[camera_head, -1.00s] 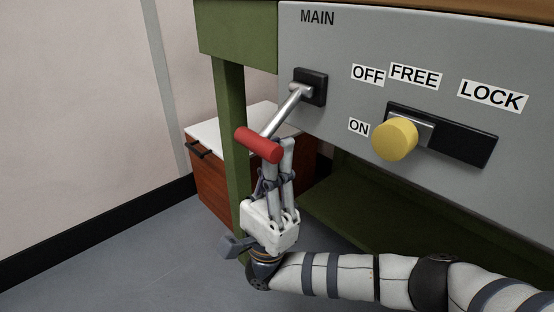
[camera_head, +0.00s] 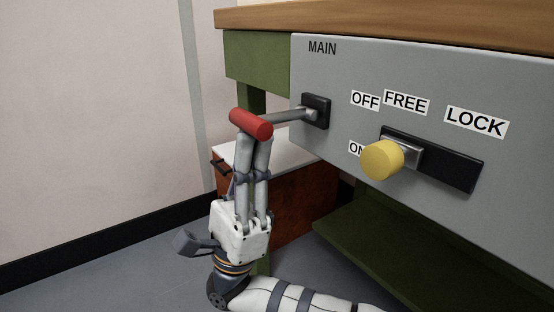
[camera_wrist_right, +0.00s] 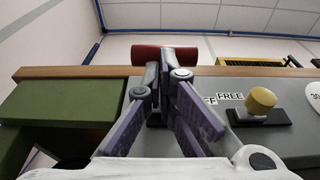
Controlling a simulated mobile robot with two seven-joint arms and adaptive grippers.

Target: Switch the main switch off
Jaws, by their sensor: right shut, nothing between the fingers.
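The main switch is a metal lever (camera_head: 290,116) with a red handle (camera_head: 251,124), on a black mount (camera_head: 316,110) under the word MAIN. The lever sticks out from the grey panel, roughly level. My right gripper (camera_head: 256,145) is upright below the red handle, with its fingers shut and empty. The fingertips meet the handle's underside and seem to touch it. In the right wrist view the handle (camera_wrist_right: 165,53) lies across, just beyond the fingertips (camera_wrist_right: 165,75). My left gripper is not in view.
A yellow knob (camera_head: 382,159) on a black slot plate (camera_head: 455,168) sits to the right, partly covering the ON label. OFF (camera_head: 365,101), FREE and LOCK labels are above it. A red-brown cabinet (camera_head: 300,205) with a white top stands behind my gripper. A green table leg is close by.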

